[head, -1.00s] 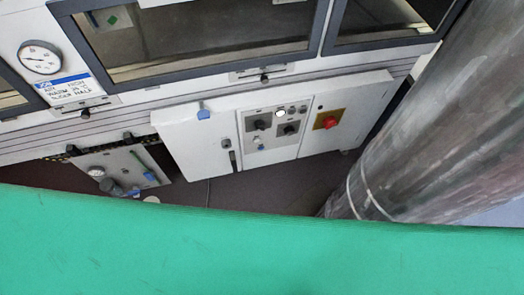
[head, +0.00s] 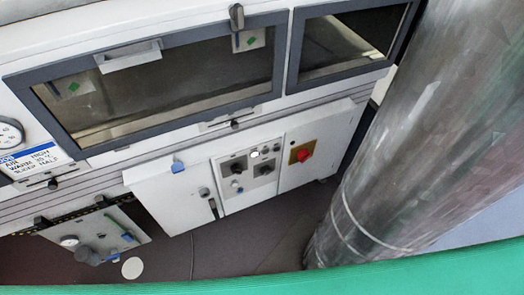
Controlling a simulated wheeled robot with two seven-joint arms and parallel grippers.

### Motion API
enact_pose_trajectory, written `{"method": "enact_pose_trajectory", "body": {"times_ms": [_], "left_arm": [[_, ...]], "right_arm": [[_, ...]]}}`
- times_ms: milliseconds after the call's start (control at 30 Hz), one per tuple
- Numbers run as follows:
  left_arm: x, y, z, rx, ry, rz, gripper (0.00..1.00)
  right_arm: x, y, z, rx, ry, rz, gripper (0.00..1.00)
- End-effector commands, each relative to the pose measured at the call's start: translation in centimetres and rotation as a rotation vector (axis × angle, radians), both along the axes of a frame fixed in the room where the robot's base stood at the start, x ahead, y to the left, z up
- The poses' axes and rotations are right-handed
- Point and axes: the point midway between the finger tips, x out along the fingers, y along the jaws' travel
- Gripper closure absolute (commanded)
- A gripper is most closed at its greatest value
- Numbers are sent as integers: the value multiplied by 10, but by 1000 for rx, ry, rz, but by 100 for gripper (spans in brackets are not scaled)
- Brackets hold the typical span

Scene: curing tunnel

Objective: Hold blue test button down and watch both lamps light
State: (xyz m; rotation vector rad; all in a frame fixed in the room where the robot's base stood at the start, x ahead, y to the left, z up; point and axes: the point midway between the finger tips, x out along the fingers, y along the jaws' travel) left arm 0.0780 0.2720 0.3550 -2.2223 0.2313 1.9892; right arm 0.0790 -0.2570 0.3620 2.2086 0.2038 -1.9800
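A control panel (head: 229,207) is set in the front of a low white cabinet, below the tunnel windows. It carries black rotary knobs and small round fittings. A small pale bluish button (head: 237,184) sits at its lower left; it is too small to make out whether it is pressed. Near the panel's top a round white lamp (head: 255,155) looks bright. Small round greyish fittings (head: 265,151) sit to its right and look dull; I cannot tell which are lamps. Neither of my grippers is in view, and nothing touches the panel.
A red knob on a yellow plate (head: 304,155) is right of the panel. A thick metal cylinder (head: 385,150) stands at the right. A green surface (head: 440,272) crosses the bottom foreground. A white disc (head: 132,268) lies on the clear dark floor (head: 225,250).

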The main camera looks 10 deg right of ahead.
Motion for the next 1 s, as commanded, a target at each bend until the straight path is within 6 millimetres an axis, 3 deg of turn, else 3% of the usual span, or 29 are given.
{"method": "enact_pose_trajectory", "body": {"times_ms": [367, 733, 1000], "left_arm": [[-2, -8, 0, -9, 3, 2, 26], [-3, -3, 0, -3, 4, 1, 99], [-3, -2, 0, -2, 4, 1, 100]], "right_arm": [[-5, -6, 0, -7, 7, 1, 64], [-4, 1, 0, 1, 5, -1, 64], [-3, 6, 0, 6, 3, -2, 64]]}}
